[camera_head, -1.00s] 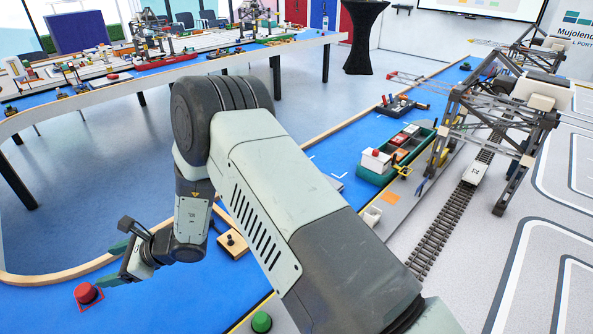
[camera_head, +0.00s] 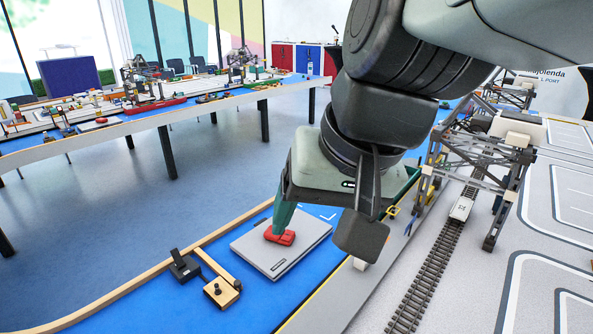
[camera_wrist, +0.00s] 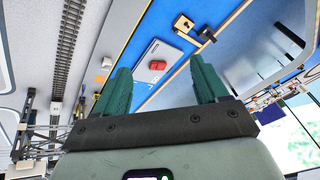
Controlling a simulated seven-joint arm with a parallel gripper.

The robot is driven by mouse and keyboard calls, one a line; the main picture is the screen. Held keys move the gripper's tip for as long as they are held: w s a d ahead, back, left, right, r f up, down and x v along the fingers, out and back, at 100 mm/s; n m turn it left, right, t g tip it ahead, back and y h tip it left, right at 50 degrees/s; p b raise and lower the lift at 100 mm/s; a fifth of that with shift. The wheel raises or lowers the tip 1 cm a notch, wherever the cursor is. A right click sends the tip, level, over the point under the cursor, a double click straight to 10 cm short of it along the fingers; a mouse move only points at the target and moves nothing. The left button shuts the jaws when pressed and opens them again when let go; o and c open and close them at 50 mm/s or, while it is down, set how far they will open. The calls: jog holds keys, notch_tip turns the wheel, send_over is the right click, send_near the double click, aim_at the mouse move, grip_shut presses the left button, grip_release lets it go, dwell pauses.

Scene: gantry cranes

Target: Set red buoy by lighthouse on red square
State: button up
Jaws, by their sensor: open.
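My gripper (camera_wrist: 160,80) is open, with nothing between its two green fingers in the wrist view. In the head view one green finger (camera_head: 284,214) shows in front of a red piece on a grey slab; whether it touches cannot be told. The other finger is hidden behind my wrist. The red buoy and the red square are in neither view now. No lighthouse can be made out.
The grey slab (camera_head: 262,258) lies on the blue strip, with the small red piece (camera_head: 283,237) on it. Left of it are a wooden block with a black knob (camera_head: 221,291) and a black piece (camera_head: 184,266). Crane (camera_head: 480,165) and rails (camera_head: 432,272) stand right.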

jog(key=s+d+t+h, duration=0.1)
jog(key=s+d+h, duration=0.1)
jog(key=d, duration=0.4)
jog(key=shift+s+d+r+t+h, duration=0.2)
jog(key=shift+s+r+t+h, duration=0.15)
jog(key=shift+s, duration=0.5)
